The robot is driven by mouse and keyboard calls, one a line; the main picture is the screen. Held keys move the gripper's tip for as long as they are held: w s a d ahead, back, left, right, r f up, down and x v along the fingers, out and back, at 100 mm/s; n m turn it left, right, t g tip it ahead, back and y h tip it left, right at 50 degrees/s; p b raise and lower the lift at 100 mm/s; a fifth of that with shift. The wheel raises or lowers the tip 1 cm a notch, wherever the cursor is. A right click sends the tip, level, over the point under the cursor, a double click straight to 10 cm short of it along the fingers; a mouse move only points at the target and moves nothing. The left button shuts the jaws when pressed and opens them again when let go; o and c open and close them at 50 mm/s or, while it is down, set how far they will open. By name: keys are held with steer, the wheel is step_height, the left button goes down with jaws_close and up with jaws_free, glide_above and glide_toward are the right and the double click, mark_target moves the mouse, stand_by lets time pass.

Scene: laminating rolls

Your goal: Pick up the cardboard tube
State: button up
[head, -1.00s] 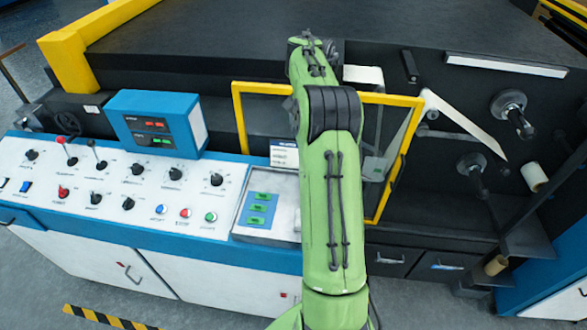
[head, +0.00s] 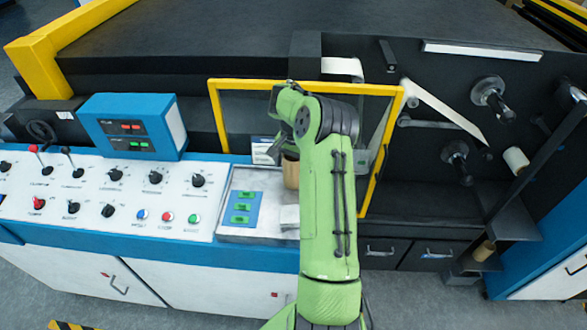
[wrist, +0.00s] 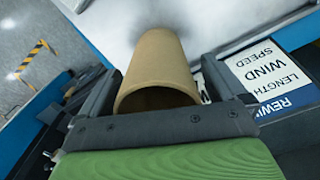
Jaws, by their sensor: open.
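The cardboard tube (head: 291,173) is a plain brown cylinder standing on the right part of the control panel, partly hidden by my arm. In the wrist view the tube (wrist: 160,65) shows its hollow near end and lies between the two dark fingers. My gripper (wrist: 162,76) is open around the tube, with one finger on each side. A gap shows on the right side; contact on the left is hard to tell. In the head view my gripper (head: 274,150) is at the tube's upper end, partly hidden by my wrist.
The control panel (head: 110,190) carries several knobs and buttons, with a blue display box (head: 130,127) behind. A yellow-framed guard (head: 300,84) stands close behind the tube. A white label (wrist: 272,75) lies beside it. Another brown tube (head: 484,251) sits low at the right.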

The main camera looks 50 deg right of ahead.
steer(key=c, duration=1.1)
steer(key=shift+o, duration=0.2)
step_height(320, 180, up, 10)
steer(key=shift+p, duration=0.45)
